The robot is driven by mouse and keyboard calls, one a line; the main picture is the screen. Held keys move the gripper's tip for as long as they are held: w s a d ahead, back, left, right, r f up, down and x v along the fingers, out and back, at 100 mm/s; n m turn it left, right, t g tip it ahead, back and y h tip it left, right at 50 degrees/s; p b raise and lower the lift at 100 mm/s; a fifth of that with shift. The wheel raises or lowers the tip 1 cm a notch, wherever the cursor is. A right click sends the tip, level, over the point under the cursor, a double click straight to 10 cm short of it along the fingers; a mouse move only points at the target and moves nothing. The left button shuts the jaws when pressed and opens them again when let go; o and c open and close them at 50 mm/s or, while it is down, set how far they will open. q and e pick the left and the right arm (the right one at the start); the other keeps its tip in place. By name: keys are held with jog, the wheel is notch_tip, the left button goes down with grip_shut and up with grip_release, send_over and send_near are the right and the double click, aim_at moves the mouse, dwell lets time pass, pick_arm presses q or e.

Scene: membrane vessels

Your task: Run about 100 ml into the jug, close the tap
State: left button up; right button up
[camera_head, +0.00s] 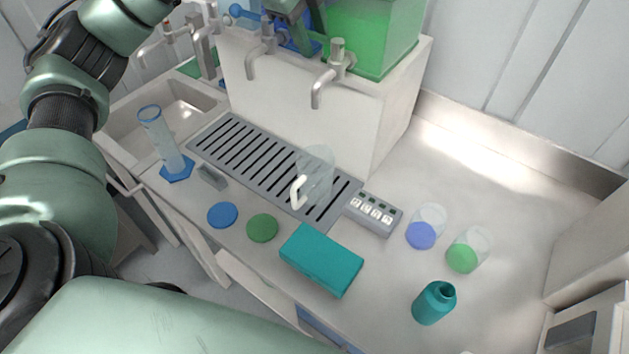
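The clear jug (318,172) with a white handle stands on the slotted drip grate, below the spout of the right tap (335,72) in this view. I see no liquid in it and no stream from the tap. A green-filled tank (372,35) stands on the white block above. A second tap (262,48) is to the left. My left gripper (308,38) is at the top edge, near the blue part between the tank and the second tap. Its two fingers look apart, with nothing seen between them; it is partly cut off. My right gripper is not in view.
A clear cylinder (162,140) on a blue foot stands near the sink (165,112). Blue and green discs, a teal box (321,259) and a button panel (374,212) lie in front. The back right counter is clear.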

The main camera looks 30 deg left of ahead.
pick_arm(q)
grip_shut()
jog(key=shift+s+f+n+y+b, duration=0.15)
jog(key=shift+s+n+y+b, duration=0.2)
jog(key=shift+n+b, duration=0.4)
jog(key=s+n, duration=0.1)
jog(key=n, duration=0.1)
jog(key=n+y+b, duration=0.1)
jog(key=n, duration=0.1)
jog(key=shift+s+d, duration=0.15)
jog(key=shift+s, duration=0.25)
dwell(6.0)
